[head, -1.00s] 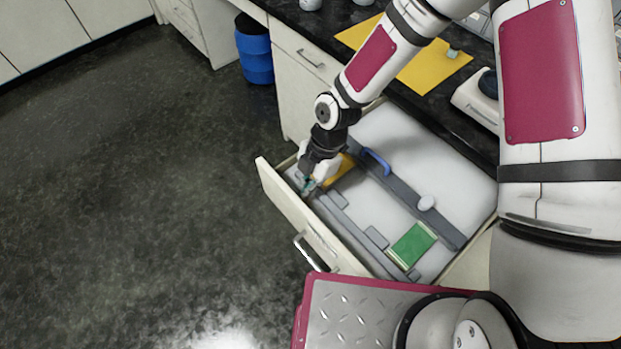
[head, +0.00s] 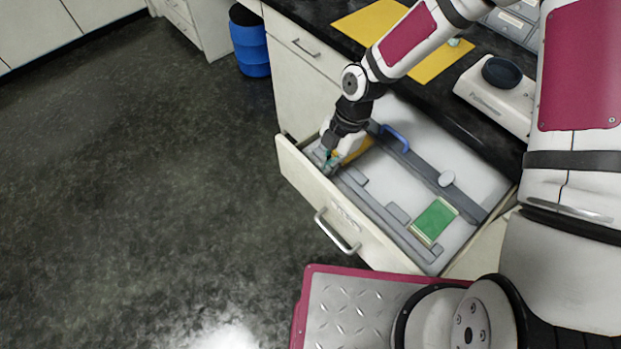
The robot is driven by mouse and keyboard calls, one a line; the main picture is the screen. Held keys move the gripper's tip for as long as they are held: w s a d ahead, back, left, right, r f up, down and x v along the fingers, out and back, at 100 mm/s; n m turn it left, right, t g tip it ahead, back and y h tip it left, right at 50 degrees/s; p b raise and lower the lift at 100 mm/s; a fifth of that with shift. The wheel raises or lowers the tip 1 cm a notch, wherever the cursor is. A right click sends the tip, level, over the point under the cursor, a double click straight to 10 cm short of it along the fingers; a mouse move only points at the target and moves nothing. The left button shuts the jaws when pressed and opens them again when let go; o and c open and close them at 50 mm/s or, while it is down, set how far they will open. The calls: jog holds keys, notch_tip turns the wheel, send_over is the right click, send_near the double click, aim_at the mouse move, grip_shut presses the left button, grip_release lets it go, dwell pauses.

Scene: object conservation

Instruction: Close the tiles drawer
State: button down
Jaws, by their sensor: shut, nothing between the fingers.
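The open tiles drawer (head: 345,231) has a cream front with a metal handle (head: 337,232) and a small label I cannot read. It stands pulled out from under the dark counter. My gripper (head: 328,168) reaches down into the drawer's far left corner, close behind the front panel. Its fingers look shut and hold nothing. Whether they touch the panel or a small teal thing there, I cannot tell.
The dark counter (head: 478,125) above the drawer bears a yellow mat (head: 374,22) and a scale (head: 497,95). A blue barrel (head: 250,45) stands by the cabinets at the back. The dark floor (head: 150,200) to the left is clear.

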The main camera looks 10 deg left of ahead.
jog(key=w+d+b, duration=0.1)
jog(key=w+d, duration=0.2)
jog(key=w, duration=0.1)
jog(key=w+d+b, duration=0.1)
jog(key=w+d, duration=0.2)
jog(key=shift+w+d+f, duration=0.1)
jog(key=shift+w+d, duration=0.25)
jog(key=shift+d, duration=0.05)
jog(key=shift+w+d+b, duration=0.35)
jog(key=shift+w+d, duration=0.1)
jog(key=shift+w, duration=0.05)
jog(key=shift+r, duration=0.2)
